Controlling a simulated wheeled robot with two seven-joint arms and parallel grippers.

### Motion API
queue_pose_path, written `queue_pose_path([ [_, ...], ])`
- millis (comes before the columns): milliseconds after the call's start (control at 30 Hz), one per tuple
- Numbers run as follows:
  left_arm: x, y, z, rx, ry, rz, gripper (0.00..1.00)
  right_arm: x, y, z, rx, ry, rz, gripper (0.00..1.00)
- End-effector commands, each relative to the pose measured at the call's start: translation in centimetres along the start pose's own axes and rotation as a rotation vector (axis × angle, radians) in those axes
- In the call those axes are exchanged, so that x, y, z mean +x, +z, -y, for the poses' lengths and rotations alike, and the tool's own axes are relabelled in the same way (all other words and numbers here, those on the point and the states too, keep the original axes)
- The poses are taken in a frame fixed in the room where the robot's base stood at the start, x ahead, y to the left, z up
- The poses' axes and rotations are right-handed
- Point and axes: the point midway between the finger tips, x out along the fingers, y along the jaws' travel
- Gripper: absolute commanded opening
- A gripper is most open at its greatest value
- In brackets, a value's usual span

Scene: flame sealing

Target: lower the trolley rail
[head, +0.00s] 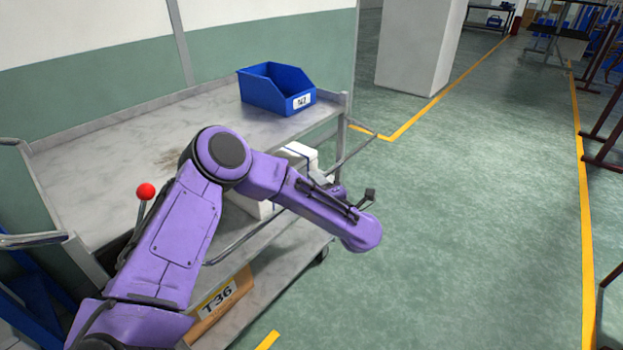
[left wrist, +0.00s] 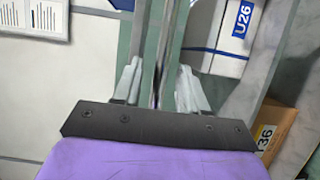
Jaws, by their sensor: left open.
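The trolley rail (head: 355,152) is a thin grey metal bar along the open front side of the trolley (head: 110,165), standing out from the top shelf. My purple left arm crosses in front of its middle part. My right gripper is not in view.
A blue bin (head: 277,90) stands on the top shelf. A white box (left wrist: 222,38) marked U26 and a cardboard box (head: 222,300) marked T36 sit lower down. A red-knobbed lever (head: 146,191) is left of my arm.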

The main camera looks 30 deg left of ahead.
Motion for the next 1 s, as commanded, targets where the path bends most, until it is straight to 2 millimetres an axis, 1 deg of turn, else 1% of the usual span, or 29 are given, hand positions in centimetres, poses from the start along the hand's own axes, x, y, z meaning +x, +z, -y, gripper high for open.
queue_pose_path([
  [33, 1.0, -0.1, 0.0, 0.001, -0.001, -0.004, 0.42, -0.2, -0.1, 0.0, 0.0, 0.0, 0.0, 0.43],
  [100, 1.9, 0.0, 0.0, 0.001, -0.002, -0.001, 0.42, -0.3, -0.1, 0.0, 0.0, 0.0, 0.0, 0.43],
  [200, 2.8, 0.0, 0.0, 0.002, 0.0, 0.001, 0.42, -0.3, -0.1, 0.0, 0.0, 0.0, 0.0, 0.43],
  [467, 3.0, 0.0, 0.1, 0.003, 0.001, 0.003, 0.42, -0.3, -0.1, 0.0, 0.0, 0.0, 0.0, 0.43],
  [500, 3.0, 0.0, 0.1, 0.003, 0.001, 0.003, 0.36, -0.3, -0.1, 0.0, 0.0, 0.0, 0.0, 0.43],
  [567, 3.0, 0.0, 0.1, 0.003, 0.001, 0.003, 0.16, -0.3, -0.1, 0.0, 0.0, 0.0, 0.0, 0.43],
  [600, 3.0, 0.0, 0.1, 0.003, 0.001, 0.003, 0.03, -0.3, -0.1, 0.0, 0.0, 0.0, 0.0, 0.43],
  [633, 3.0, 0.0, 0.1, 0.003, 0.001, 0.003, 0.0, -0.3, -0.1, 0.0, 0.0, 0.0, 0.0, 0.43],
  [767, 3.0, 0.0, 0.0, 0.002, -0.002, 0.003, 0.0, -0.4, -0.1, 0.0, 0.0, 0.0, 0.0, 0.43],
  [933, 2.8, 0.1, -2.3, -0.041, -0.099, 0.002, 0.0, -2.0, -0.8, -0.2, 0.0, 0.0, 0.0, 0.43],
  [1000, 2.7, 0.2, -2.8, -0.041, -0.101, 0.004, 0.0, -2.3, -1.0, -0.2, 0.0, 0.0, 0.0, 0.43],
])
